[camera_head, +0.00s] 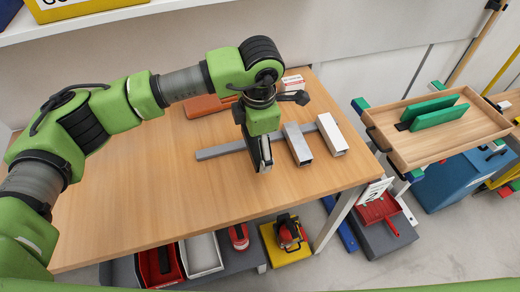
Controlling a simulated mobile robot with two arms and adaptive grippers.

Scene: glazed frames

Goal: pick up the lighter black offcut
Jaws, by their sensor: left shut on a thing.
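My left gripper (259,140) reaches down over the wooden table and is shut on a dark, narrow piece, which looks like the black offcut (262,156). The gripper hides its upper part, and I cannot tell whether it touches the table. Two pale grey square tubes lie to its right: a nearer one (297,143) and a farther one (331,134), both with open ends towards the front. A flat grey bar (220,150) lies behind and beneath this row. No second black offcut is clearly visible. My right gripper is not in view.
An orange-brown block (207,105) and a small white box (293,84) lie at the table's back. The table (130,190) is bare at left and front. A wooden tray (440,145) with green pieces (439,114) stands at right. Bins and tools are below.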

